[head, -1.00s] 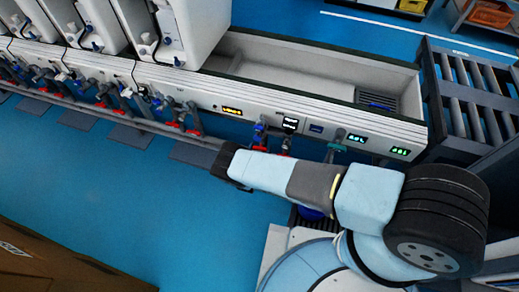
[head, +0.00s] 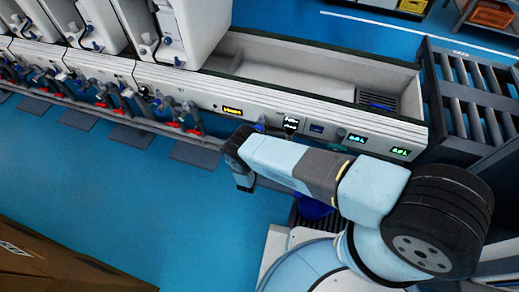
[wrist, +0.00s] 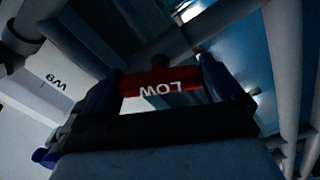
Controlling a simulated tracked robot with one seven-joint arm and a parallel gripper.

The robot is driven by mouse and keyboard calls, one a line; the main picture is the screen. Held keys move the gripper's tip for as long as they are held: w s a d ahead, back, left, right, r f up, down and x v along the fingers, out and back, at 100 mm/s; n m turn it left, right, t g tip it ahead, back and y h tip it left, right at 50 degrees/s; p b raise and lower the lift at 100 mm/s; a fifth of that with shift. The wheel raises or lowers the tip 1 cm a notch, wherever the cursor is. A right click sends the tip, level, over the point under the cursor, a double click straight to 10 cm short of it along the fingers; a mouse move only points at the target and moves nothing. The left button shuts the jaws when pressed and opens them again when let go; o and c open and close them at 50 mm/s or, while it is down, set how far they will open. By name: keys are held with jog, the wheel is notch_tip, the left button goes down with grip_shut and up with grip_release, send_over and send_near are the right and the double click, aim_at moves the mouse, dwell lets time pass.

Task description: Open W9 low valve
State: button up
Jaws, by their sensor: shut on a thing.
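A red valve handle (wrist: 160,84) marked LOW, upside down in the picture, shows in the middle of the wrist view. My gripper (wrist: 163,76) is shut on it, with a dark finger at each end of the red part. A W9 label (wrist: 56,84) is on the pale panel to the left of the handle. In the head view my gripper (head: 243,182) points down at the front of the long white test bench (head: 300,112). The handle is hidden behind my arm there.
Grey pipes (wrist: 215,32) run close behind and to the right of the handle. Several other valves with red handles (head: 193,131) line the bench front to the left. A cardboard box (head: 60,258) stands at lower left. The blue floor between is clear.

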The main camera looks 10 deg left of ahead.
jog(key=n, duration=0.5)
jog(key=shift+s+a, duration=0.1)
jog(key=shift+a, duration=0.05)
dwell(0.4)
jog(key=o, duration=0.7)
jog(key=shift+f, duration=0.1)
jog(key=s, duration=0.9)
jog(key=s+a, duration=0.1)
jog(key=s, duration=0.3)
jog(key=shift+s, duration=0.35)
jog(key=shift+s, duration=0.1)
